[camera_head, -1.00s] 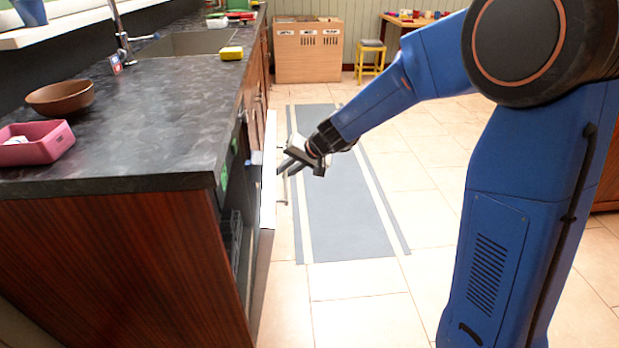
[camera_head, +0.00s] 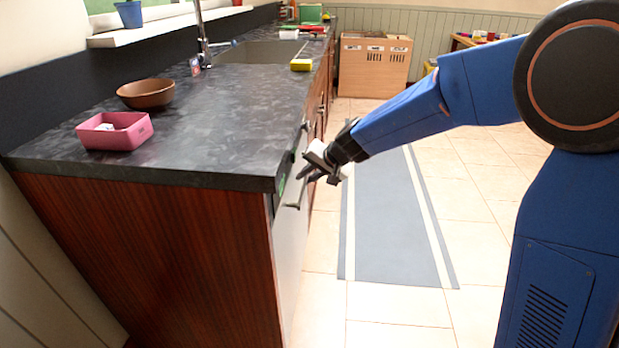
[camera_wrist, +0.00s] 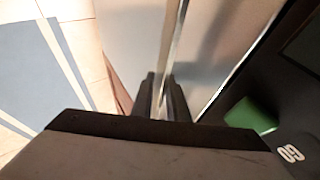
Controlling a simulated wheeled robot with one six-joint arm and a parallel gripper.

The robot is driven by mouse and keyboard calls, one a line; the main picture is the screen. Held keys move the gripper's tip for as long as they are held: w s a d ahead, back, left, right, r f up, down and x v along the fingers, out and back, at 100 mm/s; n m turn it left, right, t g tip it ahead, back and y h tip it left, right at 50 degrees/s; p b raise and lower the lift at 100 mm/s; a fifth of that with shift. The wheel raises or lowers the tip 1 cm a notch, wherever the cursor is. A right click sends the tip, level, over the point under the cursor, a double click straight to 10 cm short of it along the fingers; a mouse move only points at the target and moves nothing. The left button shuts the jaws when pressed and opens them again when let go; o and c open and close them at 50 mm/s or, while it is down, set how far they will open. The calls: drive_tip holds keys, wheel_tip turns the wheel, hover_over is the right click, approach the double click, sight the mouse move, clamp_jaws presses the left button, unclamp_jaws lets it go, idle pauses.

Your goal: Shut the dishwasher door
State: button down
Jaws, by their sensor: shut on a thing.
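The dishwasher door (camera_head: 289,240) is a pale upright panel under the front end of the dark counter. It stands close to the cabinet front; I cannot tell whether a narrow gap is left at its top. Its bar handle (camera_head: 292,195) runs along the upper part of the door. My gripper (camera_head: 307,174) is at the handle, on the aisle side of the door. In the wrist view, the dark fingers (camera_wrist: 161,98) are shut on the thin handle bar, with the metallic door face (camera_wrist: 225,45) beside it. A green patch (camera_wrist: 250,115) shows on a dark surface at right.
A grey-blue floor mat (camera_head: 388,225) lies in the aisle, which is otherwise clear. A wooden cabinet (camera_head: 374,70) stands at the far end.

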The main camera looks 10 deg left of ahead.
drive_tip(key=shift+a+r, duration=0.25)
drive_tip(key=shift+a, duration=0.2)
drive_tip(key=c, duration=2.2)
unclamp_jaws()
drive_tip(key=shift+o, duration=0.2)
drive_tip(key=shift+v, duration=0.75)
drive_tip(key=d+v, duration=0.1)
drive_tip(key=v, duration=1.5)
drive_tip(key=shift+f, duration=0.35)
drive_tip(key=s+d+f+h, duration=0.3)
drive_tip(key=s+d, duration=1.2)
drive_tip(key=s, duration=0.1)
drive_tip(key=s+d+f+n+h, duration=0.1)
drive_tip(key=s+d+f+h, duration=0.2)
drive_tip(key=s+d, duration=1.2)
drive_tip(key=shift+s+f+n+h, duration=0.25)
drive_tip(key=shift+s+n+h, duration=0.05)
drive_tip(key=shift+s+h, duration=0.15)
